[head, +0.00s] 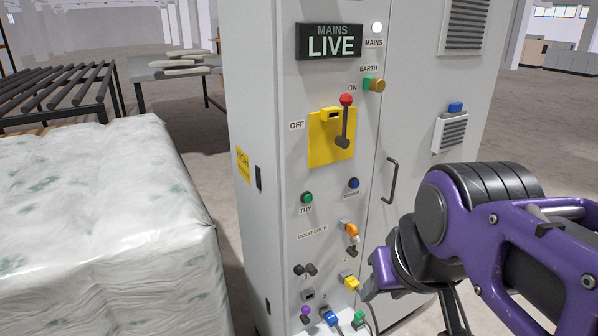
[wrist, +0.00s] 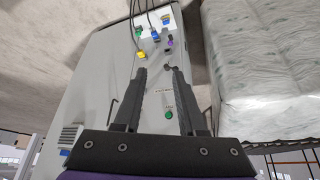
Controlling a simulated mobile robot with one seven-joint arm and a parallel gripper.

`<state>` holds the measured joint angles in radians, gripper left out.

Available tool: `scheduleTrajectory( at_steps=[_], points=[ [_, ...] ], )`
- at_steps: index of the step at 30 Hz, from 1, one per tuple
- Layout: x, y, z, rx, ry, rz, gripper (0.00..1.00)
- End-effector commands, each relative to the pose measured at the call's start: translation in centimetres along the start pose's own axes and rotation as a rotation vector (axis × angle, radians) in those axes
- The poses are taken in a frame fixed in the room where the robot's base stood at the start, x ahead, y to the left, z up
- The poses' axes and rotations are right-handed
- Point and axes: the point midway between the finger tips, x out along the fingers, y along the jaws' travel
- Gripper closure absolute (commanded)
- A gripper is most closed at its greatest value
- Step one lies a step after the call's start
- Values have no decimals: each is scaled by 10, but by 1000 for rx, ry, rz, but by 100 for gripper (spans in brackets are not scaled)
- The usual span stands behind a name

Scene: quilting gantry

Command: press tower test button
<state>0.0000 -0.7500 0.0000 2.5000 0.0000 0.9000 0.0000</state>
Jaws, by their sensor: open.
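A grey control cabinet (head: 262,85) faces me. A green button (head: 307,198) sits above a label that seems to read TRY. A blue button (head: 354,183) is to its right; its label is too small to read surely. The green button also shows in the wrist view (wrist: 169,114), between the finger bases. No button is plainly marked as the tower test. My gripper (wrist: 159,72) is open and empty, its fingers pointing along the cabinet front toward the lower plugs. In the head view my arm covers the cabinet's lower right; the fingertips are not clear there.
The sign (head: 331,42) reads MAINS LIVE. The red-knobbed lever (head: 346,120) is up by ON. An orange key-like part (head: 349,230) and coloured plugs (head: 330,317) with cables stick out below. A door handle (head: 390,180) projects. A wrapped bale (head: 95,215) stands close left.

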Motion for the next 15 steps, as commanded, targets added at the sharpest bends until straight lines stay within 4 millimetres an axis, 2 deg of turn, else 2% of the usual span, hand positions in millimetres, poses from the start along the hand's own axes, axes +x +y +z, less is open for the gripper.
scheduleTrajectory(
  at_steps=[1, 6, 15],
  points=[
    [0, 0, 0, 0, 0, 0, 71],
    [0, 0, 0, 0, 0, 0, 100],
    [0, 0, 0, 0, 0, 0, 100]
  ],
)
